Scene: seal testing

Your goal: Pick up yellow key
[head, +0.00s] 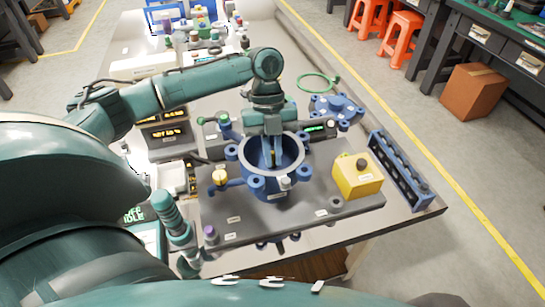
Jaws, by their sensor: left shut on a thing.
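My left gripper (272,158) reaches down from above into the open blue round vessel (247,160) on the grey plate. Its fingers are shut on a narrow yellow piece (273,155), which I take to be the yellow key. Only a small strip of it shows between the fingers, and its full shape is hidden. The vessel has a thick rim with several blue lugs around it. I cannot tell whether the yellow piece touches the vessel's floor. My right gripper is not in view.
A yellow box (357,176) stands right of the vessel, and a blue slotted rack (399,172) stands beyond it. A yellow knob (220,176) is at the vessel's left. A blue fitting (338,108) and a green ring (314,83) lie behind. The grey plate's front is mostly clear.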

